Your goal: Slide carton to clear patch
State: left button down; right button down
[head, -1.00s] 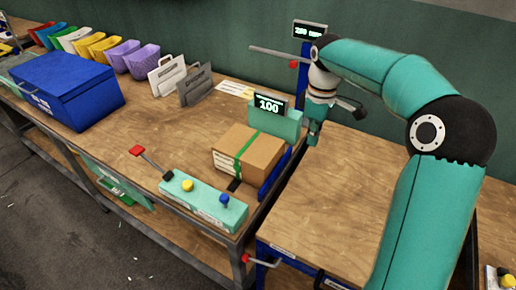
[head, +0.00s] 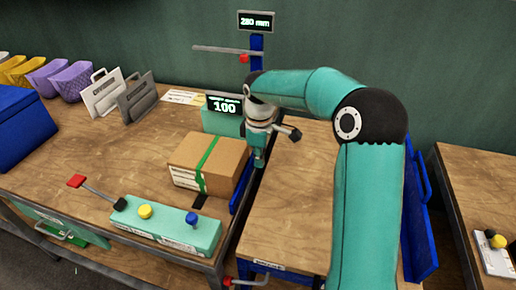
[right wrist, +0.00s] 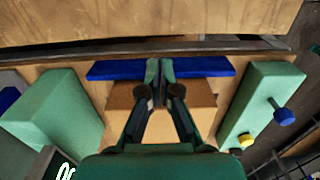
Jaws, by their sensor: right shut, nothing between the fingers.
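A brown carton (head: 205,160) with a green strap and a white label sits on the wooden bench between a green control box (head: 165,228) and a green block with a "100" display. A low blue plate (head: 240,190) stands along its right side. My right gripper (head: 258,162) is shut and empty, pointing down beside the carton's right side near that plate. In the right wrist view the closed fingertips (right wrist: 160,70) overlap the middle of the blue plate (right wrist: 115,70), with the carton (right wrist: 118,96) partly hidden behind the fingers. I cannot tell whether they touch. My left gripper is out of view.
A red-knobbed lever (head: 78,182) and yellow and blue knobs are at the control box. A lower wooden tabletop (head: 290,205) to the right is bare. A post with a "280 mm" display (head: 257,20) stands behind. A blue bin and grey holders (head: 137,98) are at left.

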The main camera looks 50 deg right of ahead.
jog(key=w+a+f, duration=0.1)
jog(key=w+a+f+p, duration=0.1)
jog(key=w, duration=0.1)
jog(key=shift+w+f, duration=0.2)
jog(key=shift+f, duration=0.2)
jog(key=shift+d, duration=0.1)
